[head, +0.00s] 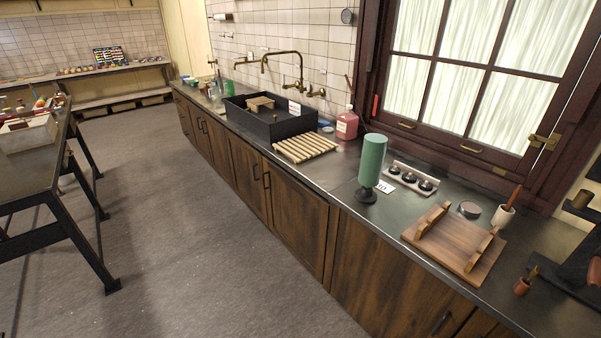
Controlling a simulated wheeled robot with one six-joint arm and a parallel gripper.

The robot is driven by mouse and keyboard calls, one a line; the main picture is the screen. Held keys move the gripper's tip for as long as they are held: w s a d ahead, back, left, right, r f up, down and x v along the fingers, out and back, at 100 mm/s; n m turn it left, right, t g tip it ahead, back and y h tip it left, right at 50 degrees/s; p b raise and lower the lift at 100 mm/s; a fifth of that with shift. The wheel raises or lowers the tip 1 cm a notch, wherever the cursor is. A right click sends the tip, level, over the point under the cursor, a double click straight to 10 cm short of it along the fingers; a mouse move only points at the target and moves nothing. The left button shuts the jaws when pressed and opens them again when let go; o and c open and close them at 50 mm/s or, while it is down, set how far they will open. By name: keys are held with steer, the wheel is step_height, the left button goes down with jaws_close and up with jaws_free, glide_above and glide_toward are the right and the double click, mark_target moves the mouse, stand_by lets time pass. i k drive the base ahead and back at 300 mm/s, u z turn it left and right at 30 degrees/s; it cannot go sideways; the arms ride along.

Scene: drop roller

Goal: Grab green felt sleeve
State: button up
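The green felt sleeve (372,160) is a tall, pale green cylinder. It stands upright over a black stand (366,196) on the dark counter (335,165), in the right middle of the head view. The stand's round foot shows below the sleeve; whatever is inside the sleeve is hidden. A small white card with markings (385,186) lies on the counter just right of the stand. My gripper does not show in this view.
A slatted wooden rack (305,147) lies left of the sleeve, and a pink bottle (347,124) stands behind. A panel with black knobs (412,178) is close on the right, then a wooden cradle board (455,240). The floor (190,240) before the cabinets is clear.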

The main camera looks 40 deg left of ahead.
mark_target(374, 144)
steer(key=u, duration=1.1)
steer(key=i, duration=0.7)
steer(key=u, duration=1.4)
steer(key=i, duration=2.4)
steer(key=z, duration=1.6)
